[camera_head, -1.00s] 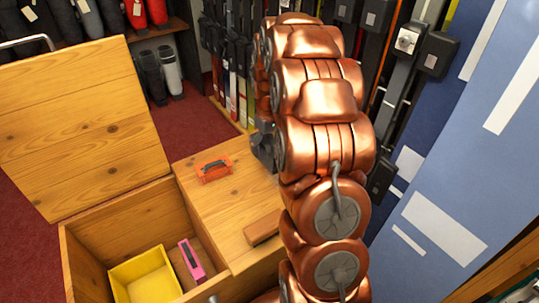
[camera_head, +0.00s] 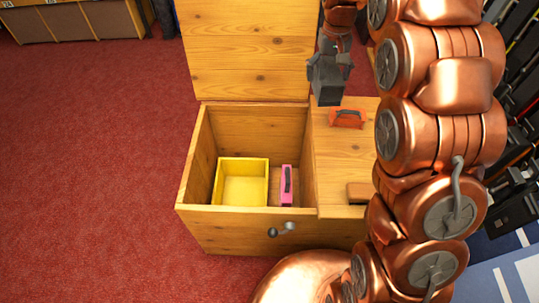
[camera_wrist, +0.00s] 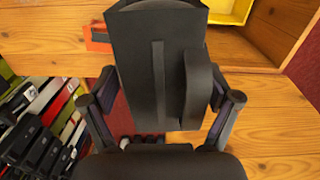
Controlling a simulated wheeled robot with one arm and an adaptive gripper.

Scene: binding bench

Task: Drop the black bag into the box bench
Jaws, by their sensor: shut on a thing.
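The black bag (camera_head: 327,88) is in my gripper (camera_head: 329,62), held above the right, covered half of the box bench (camera_head: 225,232). In the wrist view the bag (camera_wrist: 143,85) fills the space between the two fingers of my gripper (camera_wrist: 160,108), which are shut on its sides. The box bench is wooden, with its left compartment open and the lid (camera_head: 245,50) standing up behind. The bag is to the right of that opening, not over it.
Inside the open compartment are a yellow bin (camera_head: 242,182) and a pink object (camera_head: 286,185). An orange object (camera_head: 347,118) and a brown block (camera_head: 360,192) lie on the bench's right top. Red carpet (camera_head: 90,170) is clear to the left.

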